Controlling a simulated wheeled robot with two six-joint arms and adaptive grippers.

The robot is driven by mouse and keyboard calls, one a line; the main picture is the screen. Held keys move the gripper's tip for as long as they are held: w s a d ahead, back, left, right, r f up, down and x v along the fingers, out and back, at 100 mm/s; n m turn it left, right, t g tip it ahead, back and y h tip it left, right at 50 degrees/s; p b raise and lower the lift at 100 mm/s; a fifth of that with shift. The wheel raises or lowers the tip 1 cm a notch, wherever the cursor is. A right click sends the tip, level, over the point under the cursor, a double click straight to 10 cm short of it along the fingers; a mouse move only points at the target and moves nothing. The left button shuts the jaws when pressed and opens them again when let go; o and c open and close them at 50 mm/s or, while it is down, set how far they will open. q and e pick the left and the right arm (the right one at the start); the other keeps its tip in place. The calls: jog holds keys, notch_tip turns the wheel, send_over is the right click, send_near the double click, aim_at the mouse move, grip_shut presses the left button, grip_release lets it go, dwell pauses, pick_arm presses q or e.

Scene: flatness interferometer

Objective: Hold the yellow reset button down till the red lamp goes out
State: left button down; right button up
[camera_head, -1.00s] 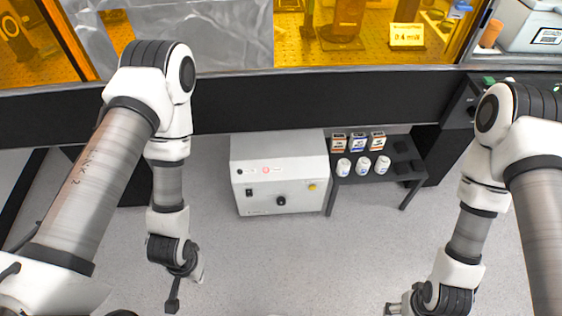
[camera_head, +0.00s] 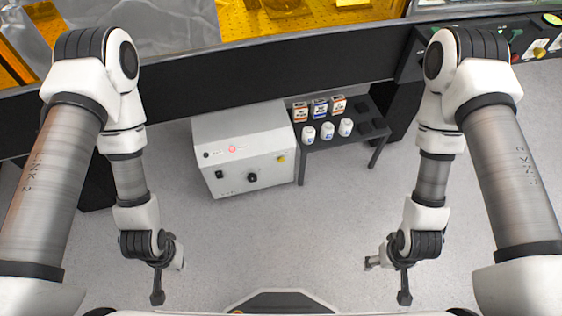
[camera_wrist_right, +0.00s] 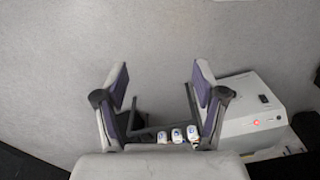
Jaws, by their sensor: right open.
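A white control box (camera_head: 235,125) stands on the floor below the bench. The yellow reset button (camera_head: 281,159) is at the right of its front face. The red lamp (camera_head: 232,149) at the upper left of that face glows; it also shows lit in the right wrist view (camera_wrist_right: 256,122). My left gripper (camera_head: 178,260) is near the floor side of the picture, apart from the box; its finger opening is too small to tell. My right gripper (camera_head: 371,262) is right of the box and apart from it. In the right wrist view its fingers (camera_wrist_right: 161,85) are spread and empty.
A low black table (camera_head: 360,140) right of the box carries small cartons (camera_head: 319,108) and white bottles (camera_head: 327,131). The dark bench edge (camera_head: 270,68) runs above. The grey floor (camera_head: 280,235) in front of the box is clear.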

grip_shut()
dwell(1.2)
